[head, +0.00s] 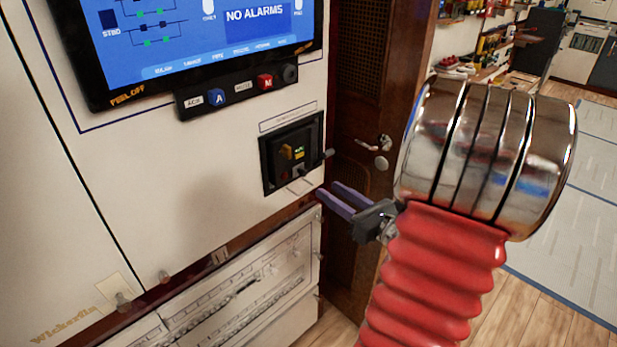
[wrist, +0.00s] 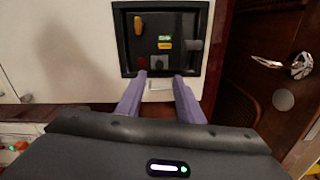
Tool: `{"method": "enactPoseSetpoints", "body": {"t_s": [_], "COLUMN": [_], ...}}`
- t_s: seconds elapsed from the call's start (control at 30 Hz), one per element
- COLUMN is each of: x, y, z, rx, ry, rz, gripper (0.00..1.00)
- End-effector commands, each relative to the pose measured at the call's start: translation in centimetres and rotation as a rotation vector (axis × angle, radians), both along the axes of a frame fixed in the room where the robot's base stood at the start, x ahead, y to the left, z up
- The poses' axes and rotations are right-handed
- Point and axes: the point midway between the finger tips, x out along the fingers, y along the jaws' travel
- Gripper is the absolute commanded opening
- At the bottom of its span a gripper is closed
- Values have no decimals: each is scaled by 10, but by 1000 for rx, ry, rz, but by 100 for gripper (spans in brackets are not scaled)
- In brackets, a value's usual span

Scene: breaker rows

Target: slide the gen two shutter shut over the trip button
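A black-framed breaker panel (head: 292,153) is set in the white cabinet front; it also shows in the wrist view (wrist: 124,42). Inside it are an orange lever (wrist: 138,25), a small lit green label (wrist: 165,39), a dark red button (wrist: 142,62) and a grey block (wrist: 159,62). A grey tab (wrist: 194,45) sticks out near the frame's right side. I cannot tell which part is the shutter. My gripper (wrist: 160,76) has two purple fingers, apart and empty, at the panel's lower edge in the wrist view. In the head view my gripper (head: 327,189) is just below and right of the panel.
A screen reading "NO ALARMS" (head: 215,30) and a button strip (head: 235,90) sit above the panel. A brown wooden door (head: 365,100) with a metal handle stands close on the right. White drawers (head: 245,285) lie below.

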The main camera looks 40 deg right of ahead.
Motion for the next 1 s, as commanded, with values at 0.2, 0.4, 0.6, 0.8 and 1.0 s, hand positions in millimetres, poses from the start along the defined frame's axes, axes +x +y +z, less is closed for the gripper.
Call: {"method": "enactPoseSetpoints", "body": {"t_s": [0.2, 0.4, 0.6, 0.8, 1.0], "x": [25, 47, 70, 89, 94], "y": [1, 2, 2, 1, 1], "z": [0, 0, 0, 0, 0], "rx": [0, 1, 0, 0, 1], "ry": [0, 0, 0, 1, 1], "rz": [4, 5, 5, 3, 1], "gripper": [34, 34, 34, 34, 34]}}
